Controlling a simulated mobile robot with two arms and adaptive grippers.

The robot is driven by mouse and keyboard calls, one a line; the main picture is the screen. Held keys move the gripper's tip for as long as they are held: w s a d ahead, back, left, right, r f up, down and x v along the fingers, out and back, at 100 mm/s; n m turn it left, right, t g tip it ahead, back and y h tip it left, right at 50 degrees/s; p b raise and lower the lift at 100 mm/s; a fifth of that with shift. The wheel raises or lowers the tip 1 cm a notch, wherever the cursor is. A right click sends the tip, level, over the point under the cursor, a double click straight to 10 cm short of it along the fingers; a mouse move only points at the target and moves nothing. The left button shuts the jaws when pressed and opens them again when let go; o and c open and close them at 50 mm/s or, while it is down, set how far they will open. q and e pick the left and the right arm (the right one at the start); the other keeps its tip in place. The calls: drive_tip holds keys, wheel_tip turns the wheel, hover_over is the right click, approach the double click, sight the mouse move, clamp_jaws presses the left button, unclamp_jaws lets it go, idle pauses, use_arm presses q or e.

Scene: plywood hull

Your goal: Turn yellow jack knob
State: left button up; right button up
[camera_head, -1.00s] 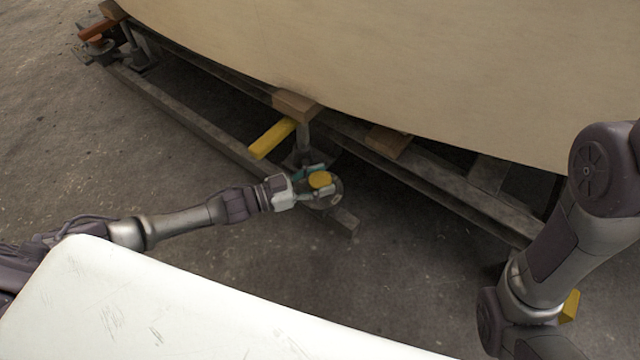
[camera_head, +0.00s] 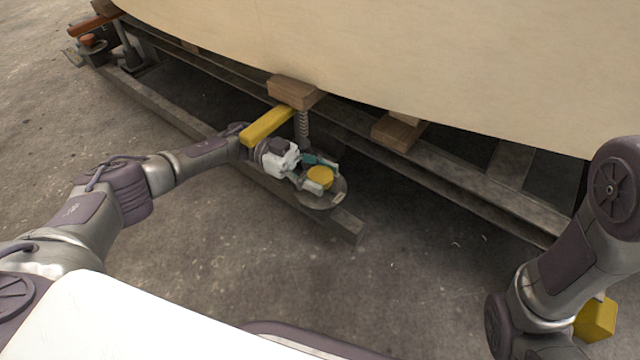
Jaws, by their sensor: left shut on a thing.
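The yellow jack knob (camera_head: 320,177) sits on top of a round grey metal disc (camera_head: 327,200) at the base of a jack under the hull. My left gripper (camera_head: 319,174) reaches in from the upper left and is shut on the yellow knob, one finger on each side of it. A threaded jack post (camera_head: 302,128) stands just behind, with a yellow bar (camera_head: 267,126) to its left.
The plywood hull (camera_head: 420,60) overhangs the back, resting near wooden blocks (camera_head: 294,91) and long steel beams (camera_head: 450,190). An orange-topped jack (camera_head: 88,40) stands far left. The concrete floor (camera_head: 420,290) in front is open.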

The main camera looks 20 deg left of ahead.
use_arm(q)
drive_tip(key=shift+m+g+y+b, duration=0.4)
drive_tip(key=shift+m+g+b, duration=0.4)
drive_tip(key=shift+g, duration=0.4)
drive_tip(key=o, duration=1.2)
